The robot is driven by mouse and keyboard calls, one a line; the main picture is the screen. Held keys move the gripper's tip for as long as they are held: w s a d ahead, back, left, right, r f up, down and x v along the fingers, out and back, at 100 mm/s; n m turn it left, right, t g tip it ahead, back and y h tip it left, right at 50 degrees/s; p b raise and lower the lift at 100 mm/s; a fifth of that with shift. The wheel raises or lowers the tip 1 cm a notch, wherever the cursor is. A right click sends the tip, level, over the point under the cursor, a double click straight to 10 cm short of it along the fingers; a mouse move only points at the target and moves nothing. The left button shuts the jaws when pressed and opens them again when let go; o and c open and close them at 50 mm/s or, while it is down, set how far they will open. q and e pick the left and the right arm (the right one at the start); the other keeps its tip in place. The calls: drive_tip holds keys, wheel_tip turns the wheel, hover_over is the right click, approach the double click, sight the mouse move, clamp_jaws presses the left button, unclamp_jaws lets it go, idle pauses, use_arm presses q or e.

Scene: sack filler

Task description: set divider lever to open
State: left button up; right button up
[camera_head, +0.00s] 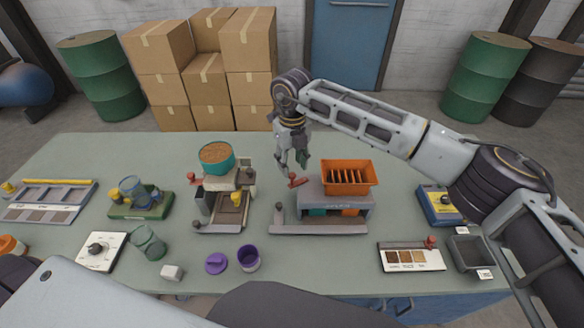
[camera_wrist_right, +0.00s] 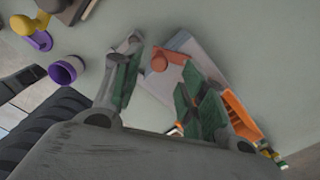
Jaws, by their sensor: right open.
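The divider (camera_head: 318,208) is a grey unit with an orange slatted hopper (camera_head: 348,178) on top. A red lever (camera_head: 297,181) sticks out at its left side; it also shows as a red-orange arm in the right wrist view (camera_wrist_right: 166,60). I cannot tell which setting it is at. My right gripper (camera_head: 293,161) points down just behind and above the lever, apart from it in the head view. In the right wrist view its green-padded fingers (camera_wrist_right: 158,85) are spread, with the lever's knob showing between them and nothing held. My left gripper is not in view.
A machine with a teal grain bowl (camera_head: 217,157) stands left of the divider. In front are a purple cup (camera_head: 249,258), a purple lid (camera_head: 216,263) and a white block (camera_head: 172,272). A sample card (camera_head: 410,257) and grey bin (camera_head: 472,252) are at right. The table's back is largely clear.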

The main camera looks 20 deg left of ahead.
sight(292, 174)
wheel_tip(292, 174, up, 9)
idle(0.4)
drive_tip(key=shift+f, duration=0.1)
idle(0.5)
